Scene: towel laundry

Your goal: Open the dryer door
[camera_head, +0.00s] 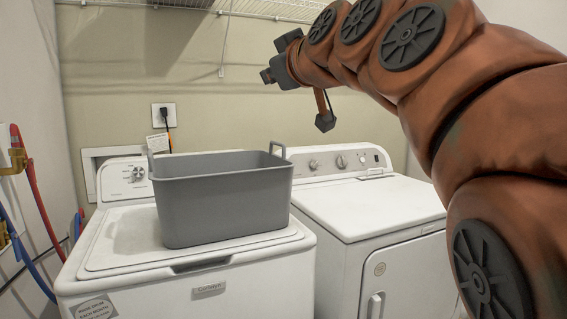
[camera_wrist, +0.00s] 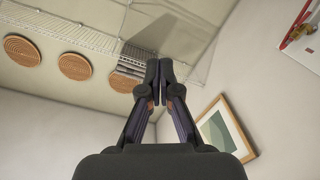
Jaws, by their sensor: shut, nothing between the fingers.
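The dryer (camera_head: 372,225) is the white machine on the right in the head view. Its front door (camera_head: 412,276) is closed, with a white handle (camera_head: 375,305) near the door's left edge at the bottom of the frame. Part of the door is hidden behind my orange arm. My gripper (camera_wrist: 153,66) is shut and empty in the wrist view, its two dark fingers together. It points up at the wall and ceiling, away from the dryer. In the head view my arm's far end is raised above the machines, well clear of the door.
A grey basket (camera_head: 222,205) with two handles stands on the white washer (camera_head: 190,285) to the left. Red hose (camera_head: 38,195) and blue hose (camera_head: 30,265) run along the left wall. A wire shelf (camera_head: 240,8) is overhead. The dryer top is clear.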

